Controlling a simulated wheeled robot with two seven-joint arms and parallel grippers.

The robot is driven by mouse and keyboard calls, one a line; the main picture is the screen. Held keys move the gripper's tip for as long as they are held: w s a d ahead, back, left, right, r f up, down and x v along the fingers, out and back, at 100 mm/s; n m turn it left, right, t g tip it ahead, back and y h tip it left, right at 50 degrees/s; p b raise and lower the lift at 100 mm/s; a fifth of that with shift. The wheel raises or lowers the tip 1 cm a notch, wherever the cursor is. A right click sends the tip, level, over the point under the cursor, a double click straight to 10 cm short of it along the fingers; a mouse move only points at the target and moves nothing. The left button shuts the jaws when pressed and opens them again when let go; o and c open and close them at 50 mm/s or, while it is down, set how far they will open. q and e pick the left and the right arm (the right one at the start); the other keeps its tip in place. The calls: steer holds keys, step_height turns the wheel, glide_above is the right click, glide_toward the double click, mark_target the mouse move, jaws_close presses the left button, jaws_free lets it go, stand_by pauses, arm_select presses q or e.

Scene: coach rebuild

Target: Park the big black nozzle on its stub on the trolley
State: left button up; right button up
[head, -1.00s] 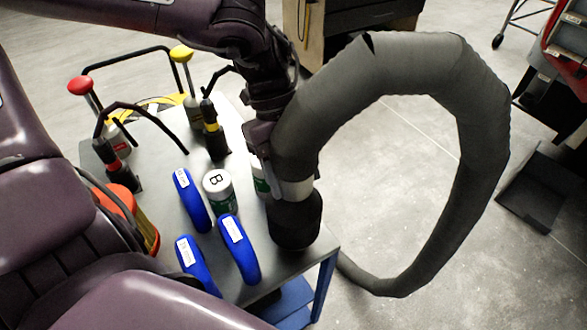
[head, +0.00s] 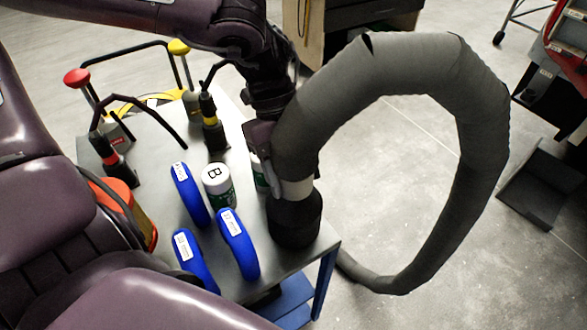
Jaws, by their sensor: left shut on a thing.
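The big black nozzle (head: 295,218) is at the near right corner of the grey trolley top (head: 325,243). It is upright, with a pale collar (head: 297,189) above it and a thick grey hose (head: 400,65) looping right and down to the floor. My left gripper (head: 268,160) is shut on the nozzle's upper end, at the left side of the hose; its fingertips are mostly hidden. The stub is not visible, and I cannot tell whether the nozzle sits over it. My right gripper is not in view.
Close left of the nozzle stand a white-lidded jar marked B (head: 217,185), another partly hidden jar (head: 259,173) and several blue labelled items (head: 238,245). Red-topped (head: 77,78) and yellow-topped (head: 179,48) levers stand at the back left. Floor to the right is clear inside the hose loop.

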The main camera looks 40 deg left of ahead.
mark_target(285, 150)
arm_select(q)
steer(key=shift+f+b, duration=0.95)
steer(key=shift+f, duration=0.15)
steer(key=o, duration=1.6)
steer(key=shift+f, duration=0.1)
steer(key=shift+o, duration=0.2)
steer(key=shift+p+v, duration=3.15)
steer(key=shift+v, duration=0.95)
steer(key=v, duration=0.7)
steer(key=shift+r+b, duration=0.3)
